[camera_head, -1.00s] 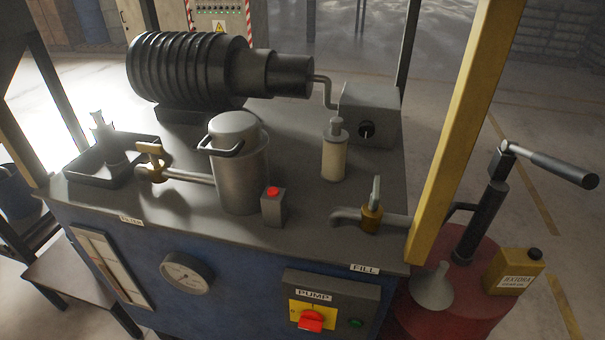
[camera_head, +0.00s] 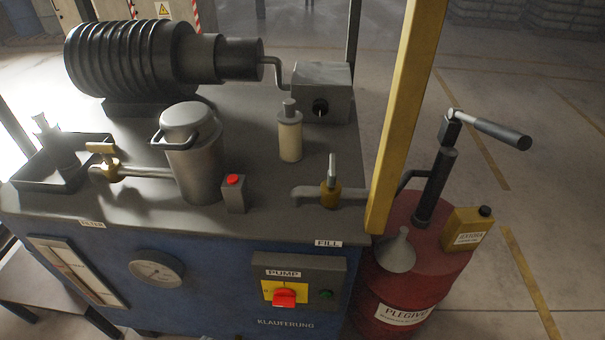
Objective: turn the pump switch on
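The pump switch (camera_head: 284,297) is a red rotary knob on a yellow plate. It sits on a dark grey box labelled PUMP (camera_head: 325,268) on the blue front of the machine. A dark green lamp or button (camera_head: 326,295) is to the right of the knob and does not look lit. Neither of my grippers shows in the head view.
The grey machine top (camera_head: 260,225) carries a metal canister (camera_head: 193,160), a small box with a red button (camera_head: 233,193) and a brass-bodied valve (camera_head: 331,190). A yellow post (camera_head: 405,110) rises at the right corner. A red drum (camera_head: 425,270) with a hand pump stands beside it.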

